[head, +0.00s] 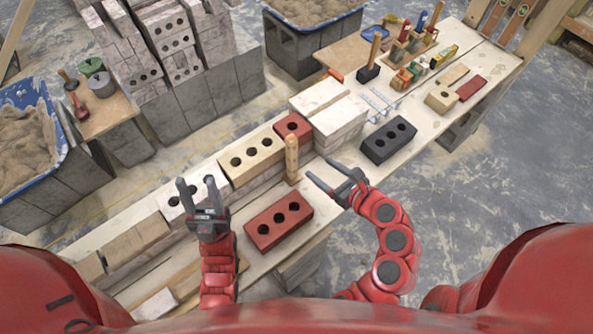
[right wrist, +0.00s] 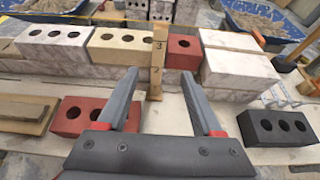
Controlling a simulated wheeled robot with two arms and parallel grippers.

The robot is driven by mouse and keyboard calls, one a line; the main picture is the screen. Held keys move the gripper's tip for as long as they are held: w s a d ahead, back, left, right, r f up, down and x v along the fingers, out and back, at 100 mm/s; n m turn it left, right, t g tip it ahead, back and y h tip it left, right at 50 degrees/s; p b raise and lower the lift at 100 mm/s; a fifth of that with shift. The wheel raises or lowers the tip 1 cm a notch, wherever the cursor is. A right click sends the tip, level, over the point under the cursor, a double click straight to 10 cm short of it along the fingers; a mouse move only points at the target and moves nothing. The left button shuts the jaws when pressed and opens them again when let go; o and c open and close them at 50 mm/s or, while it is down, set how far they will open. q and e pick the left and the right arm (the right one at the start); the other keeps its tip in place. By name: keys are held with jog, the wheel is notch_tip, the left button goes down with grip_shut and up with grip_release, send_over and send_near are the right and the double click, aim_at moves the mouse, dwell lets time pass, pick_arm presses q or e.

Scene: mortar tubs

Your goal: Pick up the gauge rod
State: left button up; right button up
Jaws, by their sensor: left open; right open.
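The gauge rod (head: 292,158) is a short upright wooden post standing on the plank bench, close against the front of the brick course. In the right wrist view the gauge rod (right wrist: 156,62) shows dark number marks and stands between the finger lines, beyond the tips. My right gripper (head: 318,167) is open and empty, just right of the rod and apart from it; its fingers also show in the right wrist view (right wrist: 158,76). My left gripper (head: 197,184) is open and empty, further left near a white holed brick.
A red holed brick (head: 278,224) lies in front of the rod, and a dark holed brick (head: 388,141) lies to its right. White blocks (head: 335,112) stand behind. A mallet (head: 370,66) and small tools are further back. Bare plank shows around the dark brick.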

aim_at(295, 151)
jog(key=p+x, duration=0.1)
jog(key=x, duration=1)
jog(key=shift+w+a, duration=0.1)
jog(key=shift+a, duration=0.05)
jog(key=shift+w+a, duration=0.1)
jog(key=shift+w, duration=0.15)
jog(key=shift+w+a+f+p, duration=0.2)
jog(key=shift+w+a+p, duration=0.05)
jog(key=shift+a+p, duration=0.05)
jog(key=x, duration=0.3)
jog(key=shift+a+p, duration=0.2)
jog(key=shift+p, duration=0.15)
jog(key=shift+w+a+f, duration=0.25)
jog(key=shift+w+f, duration=0.15)
jog(key=shift+w, duration=0.15)
grip_shut()
